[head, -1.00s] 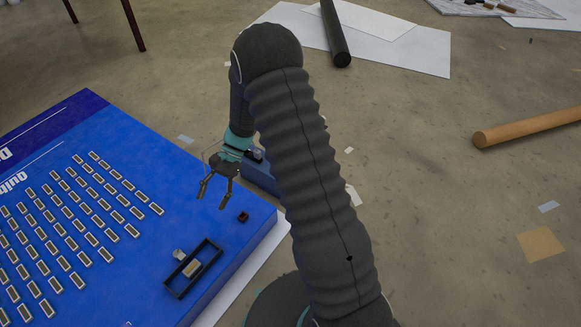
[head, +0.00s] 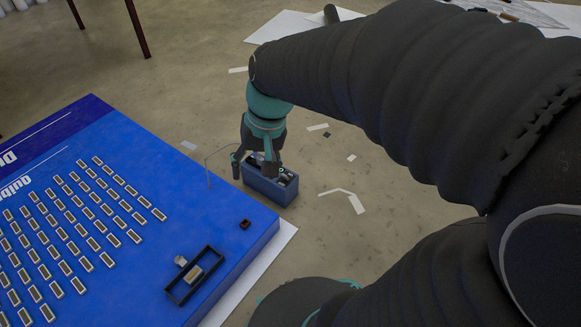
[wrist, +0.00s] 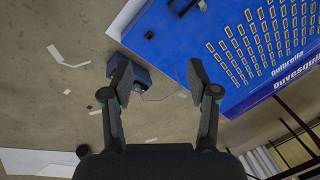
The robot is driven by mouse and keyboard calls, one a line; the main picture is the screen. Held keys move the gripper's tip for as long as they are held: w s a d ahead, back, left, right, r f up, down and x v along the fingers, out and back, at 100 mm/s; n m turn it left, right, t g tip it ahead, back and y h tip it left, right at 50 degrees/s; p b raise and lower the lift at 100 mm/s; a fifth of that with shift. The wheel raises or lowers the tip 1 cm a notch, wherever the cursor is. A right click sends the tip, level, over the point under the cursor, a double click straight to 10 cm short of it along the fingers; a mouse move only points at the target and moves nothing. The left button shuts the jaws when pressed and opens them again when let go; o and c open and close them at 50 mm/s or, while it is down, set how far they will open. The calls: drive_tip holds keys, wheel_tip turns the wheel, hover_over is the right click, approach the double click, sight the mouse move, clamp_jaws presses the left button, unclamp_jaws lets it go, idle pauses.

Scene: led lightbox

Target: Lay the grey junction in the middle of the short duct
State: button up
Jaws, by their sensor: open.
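The short duct, a black open rectangular frame (head: 174,296), lies near the front right edge of the blue lightbox panel; a beige-topped module sits inside it. A small light grey piece (head: 180,261), which looks like the grey junction, lies on the panel just outside the duct's back left side. In the wrist view the duct (wrist: 180,12) is at the top edge, partly cut off, with the grey piece (wrist: 202,5) beside it. My gripper (head: 254,166) is open and empty beside the panel, at the blue bin. Its two fingers stand wide apart in the wrist view (wrist: 157,78).
A blue bin (head: 272,190) holding dark and pale items stands on the floor right of the panel (head: 150,170). The panel carries rows of beige modules and a small dark block (head: 245,224). A thin wire (head: 208,170) bends near my gripper. Paper scraps litter the floor.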

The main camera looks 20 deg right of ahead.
drive_tip(key=s+d+r+n+t+h, duration=0.2)
drive_tip(key=s+d+r+t, duration=0.2)
drive_tip(key=s, duration=0.5)
drive_tip(key=shift+d+r, duration=0.25)
drive_tip(key=shift+d, duration=0.1)
